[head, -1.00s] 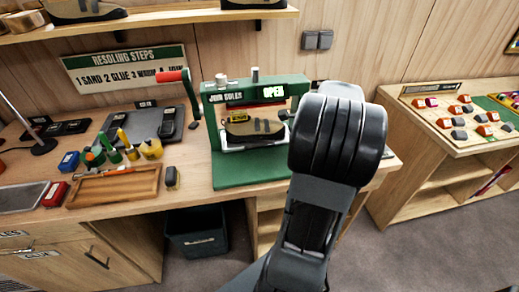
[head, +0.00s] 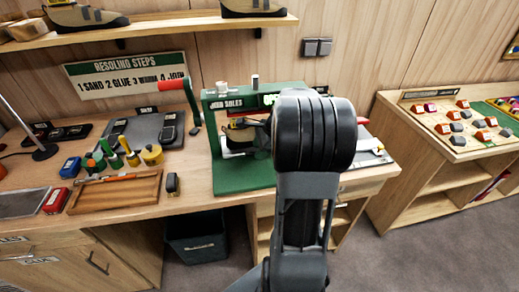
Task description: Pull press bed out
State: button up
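The green press (head: 243,178) stands on the workbench with a "JOIN SOLES" label on its top beam. Its red-handled lever (head: 172,85) is at the left, handle pointing left. The pale press bed (head: 229,153) sits low inside the frame, with a brown shoe (head: 239,134) on it. My dark arm (head: 312,135) stands in front of the press and covers its right side, the right part of the bed and most of the lit sign. My gripper is hidden behind the arm, so its fingers and any contact with the bed cannot be seen.
Left of the press are a wooden tray (head: 113,204), glue bottles and a dark mat (head: 150,130). A second bench with climbing holds (head: 450,127) stands at the right, across a floor gap.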

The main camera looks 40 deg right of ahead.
jog(key=shift+f, duration=0.15)
grip_shut()
dwell(0.4)
